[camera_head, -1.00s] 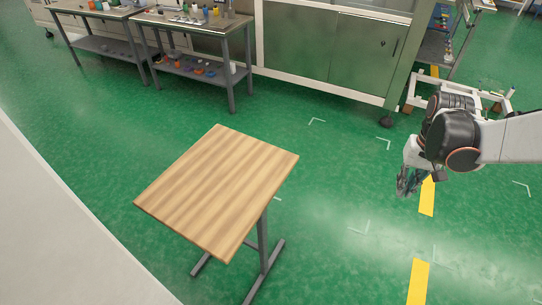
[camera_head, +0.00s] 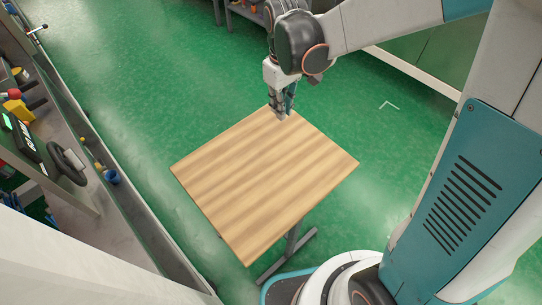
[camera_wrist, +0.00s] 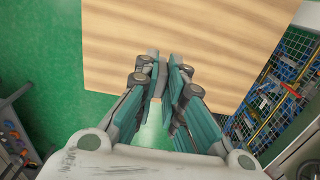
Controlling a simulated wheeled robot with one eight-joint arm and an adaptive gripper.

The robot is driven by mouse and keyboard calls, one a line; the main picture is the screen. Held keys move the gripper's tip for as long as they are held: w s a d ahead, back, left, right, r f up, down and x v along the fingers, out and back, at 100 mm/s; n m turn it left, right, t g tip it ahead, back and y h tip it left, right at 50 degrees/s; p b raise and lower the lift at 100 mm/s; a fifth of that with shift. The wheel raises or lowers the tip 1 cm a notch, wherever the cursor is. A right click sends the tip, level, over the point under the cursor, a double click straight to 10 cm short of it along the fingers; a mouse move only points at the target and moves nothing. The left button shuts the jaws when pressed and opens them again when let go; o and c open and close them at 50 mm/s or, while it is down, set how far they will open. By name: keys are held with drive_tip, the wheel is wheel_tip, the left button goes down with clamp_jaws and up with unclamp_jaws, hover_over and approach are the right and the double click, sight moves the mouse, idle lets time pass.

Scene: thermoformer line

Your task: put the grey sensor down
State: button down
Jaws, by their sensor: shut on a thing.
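My gripper (camera_head: 283,102) points down at the far corner of the small wood-topped table (camera_head: 262,180). In the wrist view my gripper (camera_wrist: 164,72) has its fingers close together, shut on the grey sensor (camera_wrist: 159,78). Only a small grey bit of the sensor shows between the fingertips; the fingers hide the rest. The table top (camera_wrist: 190,30) fills the upper part of the wrist view, with its edge near the fingertips. I cannot tell whether the sensor touches the wood.
The table top is bare. A grey workbench (camera_head: 75,195) with tools stands at the left. In the wrist view, a blue mesh rack (camera_wrist: 285,85) with parts is at the right. Green floor (camera_head: 150,60) is open beyond the table.

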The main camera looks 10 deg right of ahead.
drive_tip(key=shift+w+a+f+b, duration=0.1)
drive_tip(key=shift+f+b, duration=1.5)
drive_tip(key=shift+f, duration=3.1)
drive_tip(key=shift+w+a+f+b, duration=0.1)
drive_tip(key=shift+f+b, duration=1.45)
drive_tip(key=shift+f, duration=3.15)
drive_tip(key=shift+f, duration=0.2)
drive_tip(key=c, duration=1.7)
unclamp_jaws()
drive_tip(key=shift+r, duration=0.1)
